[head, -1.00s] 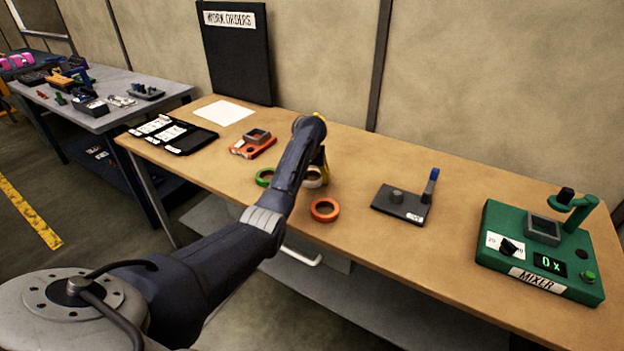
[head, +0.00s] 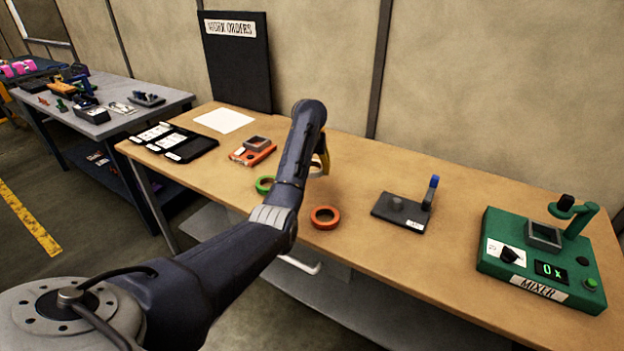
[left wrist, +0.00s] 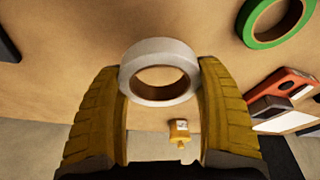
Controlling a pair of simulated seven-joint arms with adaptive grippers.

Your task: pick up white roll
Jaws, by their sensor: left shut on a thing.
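The white roll (left wrist: 160,92) is between the two yellow fingers of my left gripper (left wrist: 160,100) in the left wrist view. The fingers are shut on its outer sides, and its brown inner core shows. In the head view the left gripper (head: 319,166) is mostly behind my own arm, above the wooden table. Only a little of the white roll shows there beside the yellow finger. A green roll (head: 264,184) and an orange roll (head: 325,217) lie on the table nearby. The green roll also shows at the top right of the left wrist view (left wrist: 249,30). My right gripper is not in view.
An orange device (head: 254,152) and a black tray with white cards (head: 188,153) are on the left of the wooden table (head: 380,290). A dark stand with a blue-tipped post (head: 400,210) and the green mixer (head: 520,283) are on the right.

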